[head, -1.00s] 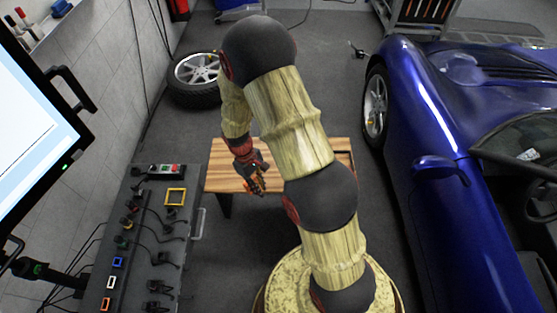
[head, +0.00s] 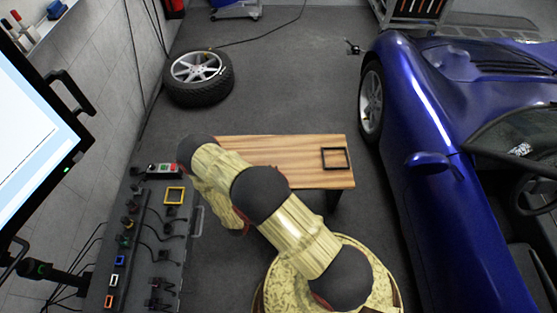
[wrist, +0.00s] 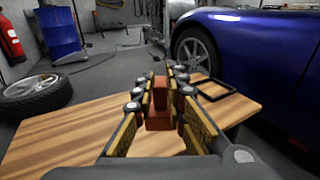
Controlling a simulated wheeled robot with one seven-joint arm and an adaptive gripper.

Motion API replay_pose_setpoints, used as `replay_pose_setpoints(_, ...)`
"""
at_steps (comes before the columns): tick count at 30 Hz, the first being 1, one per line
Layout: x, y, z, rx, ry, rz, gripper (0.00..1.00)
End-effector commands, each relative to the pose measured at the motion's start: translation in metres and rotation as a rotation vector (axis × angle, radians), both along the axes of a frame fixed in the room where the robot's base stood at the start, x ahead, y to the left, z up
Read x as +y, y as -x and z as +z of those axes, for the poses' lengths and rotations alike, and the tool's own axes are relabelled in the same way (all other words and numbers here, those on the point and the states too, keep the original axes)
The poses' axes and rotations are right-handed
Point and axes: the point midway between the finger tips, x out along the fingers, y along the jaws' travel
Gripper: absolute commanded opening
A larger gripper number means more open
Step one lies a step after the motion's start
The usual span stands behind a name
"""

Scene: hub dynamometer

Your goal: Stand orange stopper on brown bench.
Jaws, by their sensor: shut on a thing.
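The brown bench (head: 300,165) is a striped wooden top in the middle of the head view; it also fills the lower wrist view (wrist: 65,135). My gripper (wrist: 163,92) is shut on the orange stopper (wrist: 158,118), a reddish-orange blocky piece between the fingers. The fingers hide part of the stopper. The bench top shows behind and below it, and I cannot tell the gap between them. In the head view my own arm hides the gripper and stopper, near the left end of the bench.
A black square frame (head: 323,159) lies at the right end of the bench. A dark panel with cables and coloured frames (head: 140,240) stands at left. A loose wheel (head: 197,92) lies behind, and a blue car (head: 430,200) is at right. The middle of the bench is clear.

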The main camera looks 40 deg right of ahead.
Motion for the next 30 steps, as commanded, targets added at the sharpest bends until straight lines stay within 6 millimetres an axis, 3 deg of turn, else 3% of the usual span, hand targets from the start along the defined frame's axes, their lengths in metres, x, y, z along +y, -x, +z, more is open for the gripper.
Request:
replay_pose_setpoints(7, 0.010, -0.016, -0.014, -0.024, 0.034, 0.092, 0.00)
replay_pose_setpoints(19, -0.007, -0.100, -0.054, -0.026, 0.034, 0.087, 0.00)
replay_pose_setpoints(24, -0.011, -0.121, -0.085, -0.023, 0.034, 0.089, 0.00)
replay_pose_setpoints(30, -0.014, -0.135, -0.099, -0.023, 0.035, 0.089, 0.00)
